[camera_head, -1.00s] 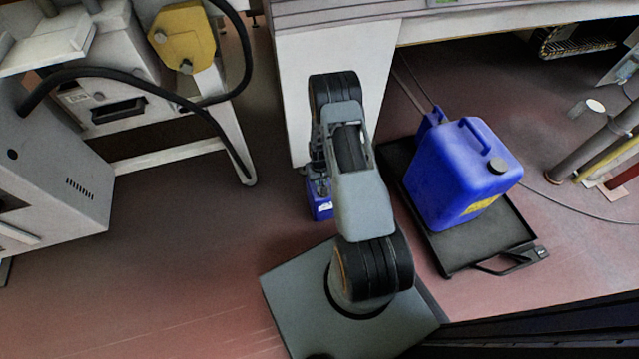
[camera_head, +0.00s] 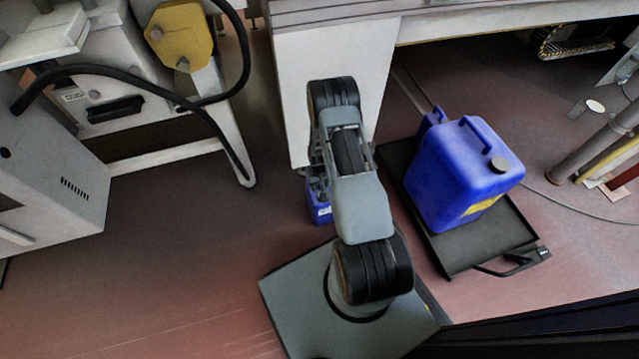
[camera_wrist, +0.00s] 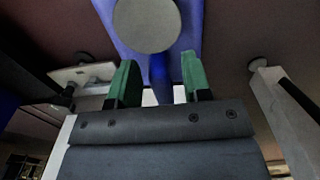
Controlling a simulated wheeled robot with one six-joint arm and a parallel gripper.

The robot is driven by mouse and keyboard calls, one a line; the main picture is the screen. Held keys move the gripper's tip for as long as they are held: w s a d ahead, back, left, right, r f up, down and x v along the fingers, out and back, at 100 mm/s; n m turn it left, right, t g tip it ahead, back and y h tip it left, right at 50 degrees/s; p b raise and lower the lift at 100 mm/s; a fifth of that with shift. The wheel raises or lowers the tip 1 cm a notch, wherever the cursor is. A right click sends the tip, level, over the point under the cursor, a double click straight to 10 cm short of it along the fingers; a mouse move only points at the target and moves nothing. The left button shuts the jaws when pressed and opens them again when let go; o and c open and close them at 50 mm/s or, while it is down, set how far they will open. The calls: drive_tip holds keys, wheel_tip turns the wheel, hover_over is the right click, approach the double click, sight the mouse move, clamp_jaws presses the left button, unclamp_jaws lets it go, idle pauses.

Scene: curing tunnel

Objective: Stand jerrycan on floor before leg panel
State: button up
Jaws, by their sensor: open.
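A small blue jerrycan (camera_head: 319,212) with a white label stands on the floor in front of the white leg panel (camera_head: 290,85). My arm hides much of it in the head view. In the wrist view the jerrycan (camera_wrist: 190,35) fills the top middle, with a round grey cap and a blue handle. My gripper (camera_wrist: 159,78) is open, its two green fingers on either side of the handle with gaps showing. In the head view my arm hides the fingers.
A larger blue jerrycan (camera_head: 450,185) with a dark cap stands on a black platform (camera_head: 470,255) right of my arm. A cable runs behind it. A grey cabinet and a machine (camera_head: 115,85) with black hoses stand at left. Floor between cabinet and small jerrycan is clear.

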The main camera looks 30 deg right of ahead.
drive_tip(key=shift+r, duration=0.1)
drive_tip(key=a+r+t+p, duration=0.1)
drive_tip(key=a+r+p, duration=0.15)
drive_tip(key=r, duration=1.05)
drive_tip(key=a+r+p, duration=0.1)
drive_tip(key=r+p, duration=0.2)
drive_tip(key=r, duration=1)
drive_tip(key=s+a+r+n+t, duration=0.1)
drive_tip(key=s+a+r, duration=0.3)
drive_tip(key=s+r, duration=0.4)
drive_tip(key=s+a+r+n, duration=0.1)
drive_tip(key=s+a+r, duration=0.4)
drive_tip(key=s+r, duration=0.3)
wheel_tip(320, 180, up, 4)
drive_tip(key=shift+f+t, duration=0.1)
drive_tip(key=shift+t, duration=0.3)
drive_tip(key=shift+w, duration=0.1)
